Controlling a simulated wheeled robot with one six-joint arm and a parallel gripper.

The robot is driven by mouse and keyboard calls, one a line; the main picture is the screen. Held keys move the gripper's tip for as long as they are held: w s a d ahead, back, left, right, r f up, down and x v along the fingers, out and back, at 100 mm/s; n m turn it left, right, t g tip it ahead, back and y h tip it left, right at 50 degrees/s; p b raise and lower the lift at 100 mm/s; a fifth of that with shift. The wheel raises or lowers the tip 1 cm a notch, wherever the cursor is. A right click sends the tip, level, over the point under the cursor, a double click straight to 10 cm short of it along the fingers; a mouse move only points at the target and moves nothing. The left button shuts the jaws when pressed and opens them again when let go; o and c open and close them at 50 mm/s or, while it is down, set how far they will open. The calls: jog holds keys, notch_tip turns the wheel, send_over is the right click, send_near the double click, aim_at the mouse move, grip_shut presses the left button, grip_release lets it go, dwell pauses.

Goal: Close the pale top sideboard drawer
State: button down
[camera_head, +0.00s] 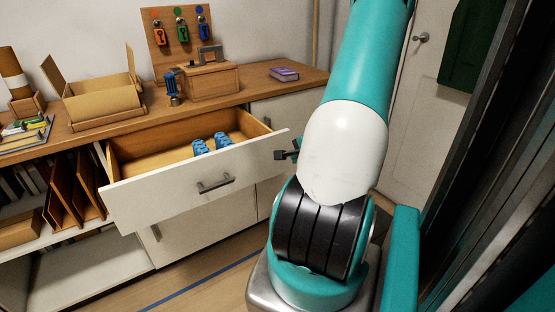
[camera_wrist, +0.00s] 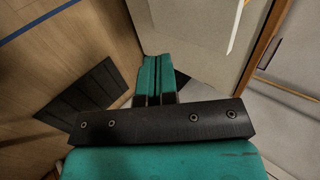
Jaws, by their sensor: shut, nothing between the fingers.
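The pale top sideboard drawer (camera_head: 165,190) stands well open in the head view. Its white front has a dark bar handle (camera_head: 215,185), and its wooden inside shows. Two blue items (camera_head: 210,145) lie in it. My gripper shows only as a small dark part (camera_head: 287,154) beside the right end of the drawer front, partly hidden by my arm. I cannot tell whether it touches the front. In the wrist view my gripper (camera_wrist: 157,62) has its teal fingers together and empty, beside a pale panel (camera_wrist: 195,35) that I cannot identify for certain.
The wooden sideboard top (camera_head: 120,128) holds an open cardboard box (camera_head: 100,100), a wooden box (camera_head: 210,82) and a purple book (camera_head: 285,74). A board with several coloured padlocks (camera_head: 180,35) stands behind. Open shelves are at left. Floor (camera_head: 205,270) is clear before the sideboard.

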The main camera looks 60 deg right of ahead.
jog(key=x, duration=0.3)
jog(key=w+r+x, duration=0.1)
jog(key=x, duration=0.7)
jog(key=shift+w+d+r, duration=0.1)
jog(key=shift+w+d, duration=0.2)
jog(key=shift+w+d+p, duration=0.3)
jog(key=shift+w+d, duration=0.05)
jog(key=shift+w, duration=0.2)
